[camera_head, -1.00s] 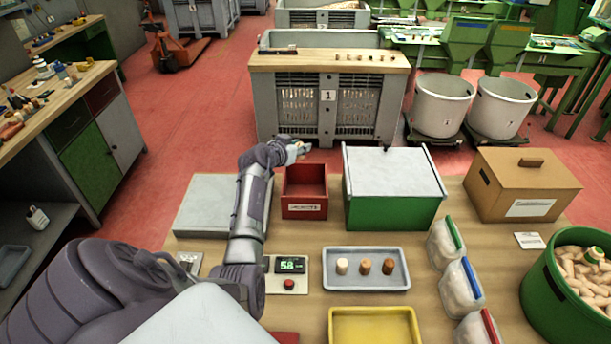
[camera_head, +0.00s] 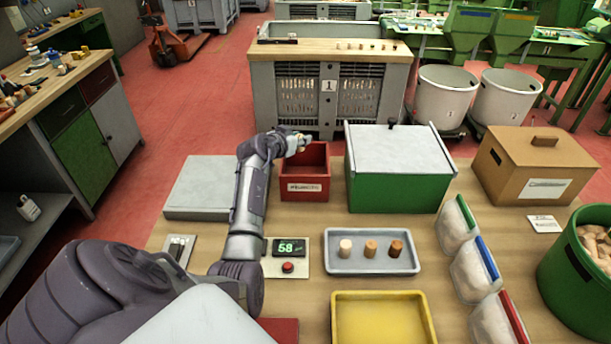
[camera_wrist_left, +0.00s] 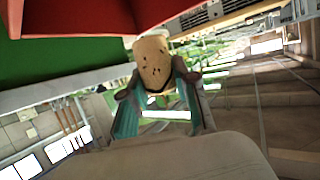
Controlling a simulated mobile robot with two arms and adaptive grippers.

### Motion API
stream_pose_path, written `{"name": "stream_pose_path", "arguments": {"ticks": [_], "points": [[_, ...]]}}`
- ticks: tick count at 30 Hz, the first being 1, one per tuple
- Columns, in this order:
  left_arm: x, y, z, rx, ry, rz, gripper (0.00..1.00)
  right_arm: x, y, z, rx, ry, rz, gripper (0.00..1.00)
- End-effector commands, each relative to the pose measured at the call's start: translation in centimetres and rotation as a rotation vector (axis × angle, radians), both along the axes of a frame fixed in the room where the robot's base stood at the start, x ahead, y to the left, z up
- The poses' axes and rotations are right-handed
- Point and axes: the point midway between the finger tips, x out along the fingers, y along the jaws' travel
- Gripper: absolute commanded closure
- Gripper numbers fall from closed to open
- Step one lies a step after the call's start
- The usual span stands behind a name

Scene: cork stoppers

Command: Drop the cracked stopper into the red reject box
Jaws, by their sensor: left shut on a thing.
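The red reject box (camera_head: 305,188) stands open at the back of the table, with a white label on its front. My left gripper (camera_head: 300,142) is at the box's back left, near its far rim. The left wrist view shows my left gripper (camera_wrist_left: 160,92) shut on a pale cork stopper (camera_wrist_left: 152,62) with dark marks on its surface. The red box (camera_wrist_left: 85,15) shows at the top of that view, apart from or just beside the stopper; I cannot tell the exact gap. My right gripper is not in view.
A green box (camera_head: 396,190) with a grey lid stands right of the red box. A grey tray (camera_head: 372,266) holds three stoppers. A yellow tray (camera_head: 382,318), a counter reading 58 (camera_head: 287,247) and a cardboard box (camera_head: 528,176) are also on the table.

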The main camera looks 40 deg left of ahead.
Motion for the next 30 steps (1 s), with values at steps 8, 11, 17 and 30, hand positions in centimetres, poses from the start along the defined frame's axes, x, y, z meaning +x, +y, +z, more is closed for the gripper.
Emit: {"name": "stream_pose_path", "arguments": {"ticks": [8, 11, 17, 30], "points": [[0.0, 0.0, 0.1, 0.0, 0.0, 0.0, 0.59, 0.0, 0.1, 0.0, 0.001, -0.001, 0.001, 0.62], [0.0, 0.0, 0.1, 0.0, 0.0, 0.0, 0.42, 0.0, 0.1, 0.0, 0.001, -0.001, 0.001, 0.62], [0.0, 0.0, 0.0, 0.0, 0.0, 0.0, 0.41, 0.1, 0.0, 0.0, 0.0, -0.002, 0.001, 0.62], [-4.3, -0.8, 1.8, 0.003, 0.0, 0.001, 0.41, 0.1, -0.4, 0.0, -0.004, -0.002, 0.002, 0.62]]}}
